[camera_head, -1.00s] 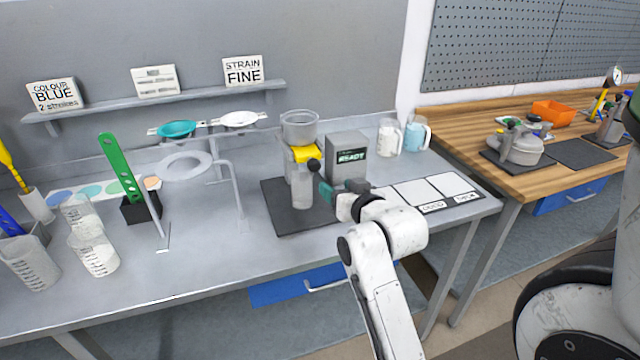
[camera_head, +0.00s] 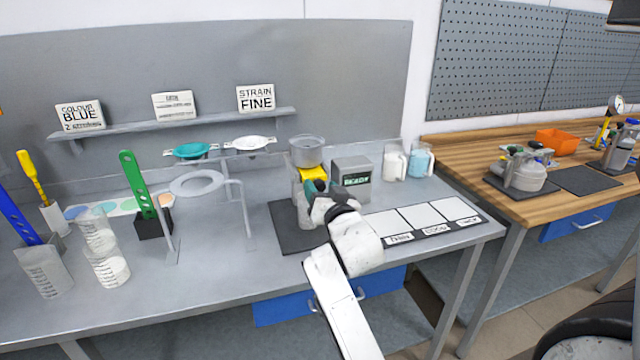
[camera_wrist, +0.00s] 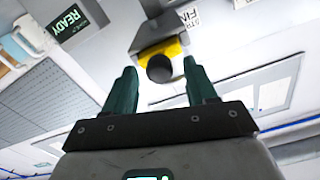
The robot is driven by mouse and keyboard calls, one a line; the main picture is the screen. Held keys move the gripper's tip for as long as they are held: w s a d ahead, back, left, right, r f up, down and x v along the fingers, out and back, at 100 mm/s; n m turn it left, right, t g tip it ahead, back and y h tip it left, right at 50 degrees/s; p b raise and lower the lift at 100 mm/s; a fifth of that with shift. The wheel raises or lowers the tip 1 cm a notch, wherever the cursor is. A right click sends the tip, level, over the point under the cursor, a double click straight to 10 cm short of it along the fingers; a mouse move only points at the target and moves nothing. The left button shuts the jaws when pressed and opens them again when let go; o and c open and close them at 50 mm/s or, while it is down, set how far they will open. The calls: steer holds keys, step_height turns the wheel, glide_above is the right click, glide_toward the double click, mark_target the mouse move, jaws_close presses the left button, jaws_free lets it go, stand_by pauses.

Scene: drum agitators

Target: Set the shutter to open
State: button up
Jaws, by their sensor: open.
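The dispenser has a round grey hopper (camera_head: 306,150) on top and a yellow shutter part (camera_head: 313,173) beneath it. In the wrist view the yellow part (camera_wrist: 176,48) carries a dark round knob (camera_wrist: 160,69). My gripper (camera_head: 314,190) is open in front of the dispenser. In the wrist view my gripper (camera_wrist: 160,66) has its two teal fingers spread, with the knob in line between their tips. I cannot tell how far the knob is beyond the tips. In the head view my gripper hides the knob and most of the container below.
A grey box with a READY display (camera_head: 354,180) stands close right of the dispenser. A ring stand (camera_head: 240,215) is to the left. Two jugs (camera_head: 408,162) stand behind right. White labelled pads (camera_head: 422,215) lie on the bench to the right.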

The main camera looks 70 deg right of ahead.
steer(key=shift+x, duration=1)
jaws_close()
